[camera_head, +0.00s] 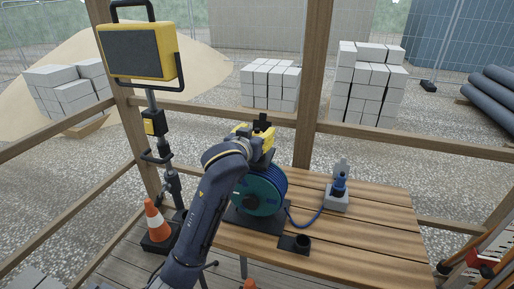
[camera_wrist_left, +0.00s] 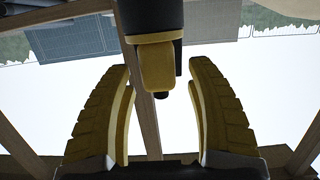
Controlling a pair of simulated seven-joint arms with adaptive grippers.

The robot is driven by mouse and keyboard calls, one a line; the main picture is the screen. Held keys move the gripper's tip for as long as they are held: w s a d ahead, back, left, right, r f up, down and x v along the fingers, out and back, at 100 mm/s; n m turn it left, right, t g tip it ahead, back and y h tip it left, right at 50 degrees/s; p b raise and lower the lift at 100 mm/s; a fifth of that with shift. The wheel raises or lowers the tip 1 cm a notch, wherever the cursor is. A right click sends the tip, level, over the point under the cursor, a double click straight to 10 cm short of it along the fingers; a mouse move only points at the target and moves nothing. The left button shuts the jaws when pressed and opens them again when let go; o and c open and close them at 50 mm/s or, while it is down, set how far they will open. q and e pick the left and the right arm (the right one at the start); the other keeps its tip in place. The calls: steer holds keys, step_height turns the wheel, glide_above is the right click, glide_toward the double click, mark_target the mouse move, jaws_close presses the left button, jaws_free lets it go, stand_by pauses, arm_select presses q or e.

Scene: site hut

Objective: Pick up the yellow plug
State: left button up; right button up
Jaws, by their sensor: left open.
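My left gripper (camera_head: 260,132) is above the blue cable reel (camera_head: 272,188) in the head view, its arm coming up from the bottom. In the left wrist view its two yellow fingers (camera_wrist_left: 160,85) are spread wide. Between their tips is a yellow piece with a dark body (camera_wrist_left: 158,62), which looks like the yellow plug. Gaps show on both sides of it, so the fingers appear apart from it. In the head view the arm and gripper largely hide that spot, and I cannot separate plug from gripper there. My right gripper is not in view.
A blue plug (camera_head: 340,184) stands in a grey socket box (camera_head: 336,202) on the wooden table (camera_head: 375,235), its cable looping to the reel. A black cup holder (camera_head: 302,243) is near. A yellow floodlight (camera_head: 138,52) and a cone (camera_head: 155,222) stand left. The table's right side is clear.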

arm_select(q)
steer(key=shift+c, duration=0.3)
jaws_close()
stand_by(0.3)
